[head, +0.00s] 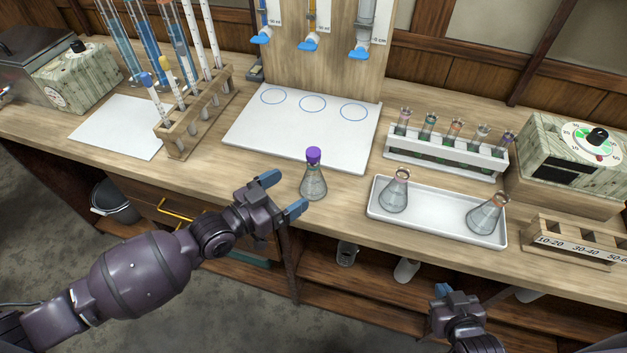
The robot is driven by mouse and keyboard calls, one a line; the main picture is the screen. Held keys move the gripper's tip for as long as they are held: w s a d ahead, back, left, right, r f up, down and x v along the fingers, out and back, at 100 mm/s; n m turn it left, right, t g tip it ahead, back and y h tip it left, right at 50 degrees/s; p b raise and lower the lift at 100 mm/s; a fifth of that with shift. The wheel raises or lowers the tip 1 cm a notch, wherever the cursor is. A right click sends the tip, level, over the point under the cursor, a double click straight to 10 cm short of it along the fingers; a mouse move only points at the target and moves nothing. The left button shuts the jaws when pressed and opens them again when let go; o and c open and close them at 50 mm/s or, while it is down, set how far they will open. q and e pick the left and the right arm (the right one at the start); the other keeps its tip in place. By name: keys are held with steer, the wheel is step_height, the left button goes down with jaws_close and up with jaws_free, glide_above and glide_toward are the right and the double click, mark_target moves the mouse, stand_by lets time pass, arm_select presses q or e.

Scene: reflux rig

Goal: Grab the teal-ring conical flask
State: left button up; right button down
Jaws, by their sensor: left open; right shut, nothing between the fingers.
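A conical flask with a purple stopper (314,184) stands upright on the bench in front of the white board. Two more conical flasks stand in the white tray: one at its left end (394,197) and one at its right end (485,217), both with a brownish or pinkish neck. My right gripper (444,291) is shut and empty, in front of the bench at the lower right.
The white tray (433,225) lies right of the stoppered flask. Behind it stands a white rack (440,155) of tubes. A wooden rack (190,124) with tall tubes is at left, a dial box (570,150) at right. The bench's front edge runs below the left gripper.

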mark_target(305, 184)
arm_select(q)
steer(key=shift+f+x, duration=0.15)
steer(key=shift+x, duration=1.25)
steer(key=shift+f+x, duration=0.2)
steer(key=shift+x, duration=1.15)
steer(key=shift+s+d, duration=0.1)
steer(key=shift+s, duration=0.15)
steer(key=c, duration=1.1)
